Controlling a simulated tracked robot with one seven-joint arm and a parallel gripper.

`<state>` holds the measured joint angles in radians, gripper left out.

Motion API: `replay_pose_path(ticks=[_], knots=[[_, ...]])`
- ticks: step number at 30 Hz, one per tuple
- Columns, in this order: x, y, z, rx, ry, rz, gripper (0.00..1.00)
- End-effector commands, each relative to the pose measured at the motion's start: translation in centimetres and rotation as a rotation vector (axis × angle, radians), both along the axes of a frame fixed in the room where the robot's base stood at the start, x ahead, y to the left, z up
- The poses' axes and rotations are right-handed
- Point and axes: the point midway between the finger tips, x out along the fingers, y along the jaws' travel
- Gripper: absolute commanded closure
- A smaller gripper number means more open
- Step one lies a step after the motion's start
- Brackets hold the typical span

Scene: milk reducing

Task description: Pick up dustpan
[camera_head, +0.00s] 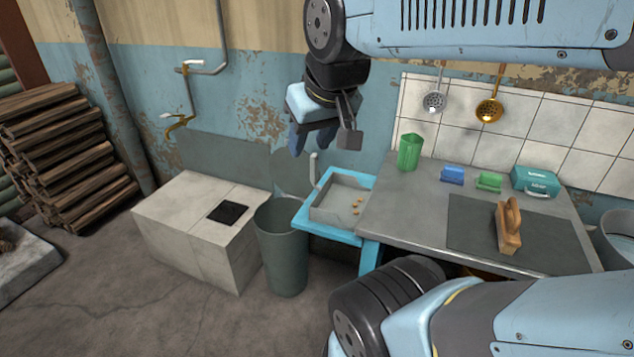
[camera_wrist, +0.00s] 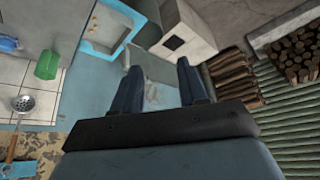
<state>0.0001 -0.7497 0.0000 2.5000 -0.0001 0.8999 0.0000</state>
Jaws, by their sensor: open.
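In the wrist view the blue stand (camera_wrist: 127,17) shows at the top, left of centre, with the grey object partly cut off by the frame edge. My gripper (camera_head: 311,142) is open and empty, held in the air in front of the blue wall, above and apart from the tray. Its two dark fingers (camera_wrist: 158,68) are spread in the wrist view.
A grey-green bin (camera_head: 281,255) and a pale block stove (camera_head: 190,225) stand left of the stand. The worktop (camera_head: 400,215) at right holds a green cup (camera_head: 410,151), blue and green blocks, a teal box (camera_head: 536,181) and a wooden-handled tool (camera_head: 508,228). Ladles hang above.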

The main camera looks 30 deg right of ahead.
Motion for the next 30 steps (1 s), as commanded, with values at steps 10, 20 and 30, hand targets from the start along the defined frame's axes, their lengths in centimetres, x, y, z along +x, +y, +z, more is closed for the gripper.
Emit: replay_pose_path(ticks=[10, 20, 30], knots=[[0.0, 0.0, 0.0, 0.0, -0.001, 0.0, 0.54], [5.1, 1.8, -1.5, 0.111, -0.031, -0.028, 0.49], [15.3, 3.4, -6.1, 0.292, -0.108, -0.183, 0.49]])
